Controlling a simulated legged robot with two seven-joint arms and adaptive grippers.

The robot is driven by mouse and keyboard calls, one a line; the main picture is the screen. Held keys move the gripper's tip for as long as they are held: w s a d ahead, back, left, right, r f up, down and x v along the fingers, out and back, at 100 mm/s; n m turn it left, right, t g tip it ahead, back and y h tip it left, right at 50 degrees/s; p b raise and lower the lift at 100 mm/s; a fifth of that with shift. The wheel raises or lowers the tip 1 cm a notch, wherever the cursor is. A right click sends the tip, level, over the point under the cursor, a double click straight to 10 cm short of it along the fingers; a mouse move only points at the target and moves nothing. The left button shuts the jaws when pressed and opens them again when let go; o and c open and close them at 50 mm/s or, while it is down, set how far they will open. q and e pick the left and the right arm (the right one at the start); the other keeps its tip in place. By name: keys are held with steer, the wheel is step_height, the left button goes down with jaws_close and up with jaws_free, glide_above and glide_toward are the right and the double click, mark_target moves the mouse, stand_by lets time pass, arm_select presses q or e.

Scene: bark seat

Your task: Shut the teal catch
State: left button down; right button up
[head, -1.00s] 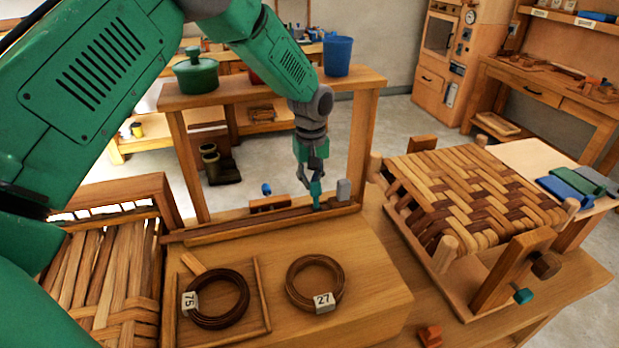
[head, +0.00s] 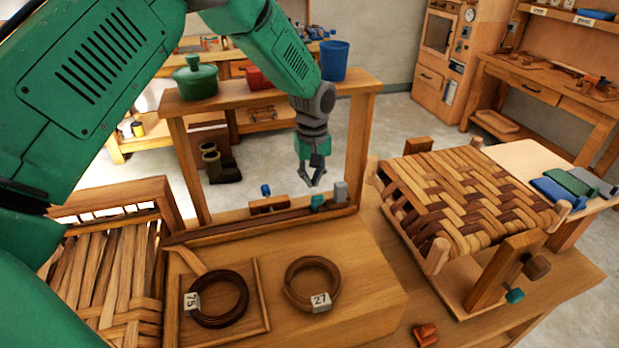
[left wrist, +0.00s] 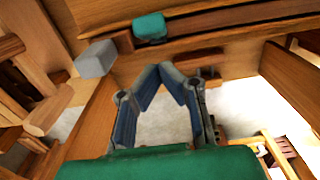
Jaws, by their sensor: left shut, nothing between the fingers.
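The teal catch (head: 317,202) is a small block on the dark wooden rail (head: 260,222) behind the low board, just left of a grey block (head: 340,191). In the left wrist view the teal catch (left wrist: 150,27) shows near the top, with the grey block (left wrist: 96,59) to its left. My left gripper (head: 313,184) is shut and empty, a little above the teal catch and apart from it. Its fingers (left wrist: 165,72) meet in the left wrist view. I cannot tell how the catch fastens. My right gripper is not in view.
A blue-topped block (head: 266,190) sits behind the rail.

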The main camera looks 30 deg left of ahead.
arm_select(q)
steer(key=shift+w+a+r+p, duration=0.1)
steer(key=shift+a+r+p, duration=0.1)
steer(key=shift+r+p, duration=0.6)
steer(key=shift+w+a+r+p, duration=0.15)
steer(key=shift+r+p, duration=0.35)
steer(key=shift+r, duration=0.55)
steer(key=shift+w+a+r+p, duration=0.1)
steer(key=shift+a+r+p, duration=0.1)
steer(key=shift+r+p, duration=0.6)
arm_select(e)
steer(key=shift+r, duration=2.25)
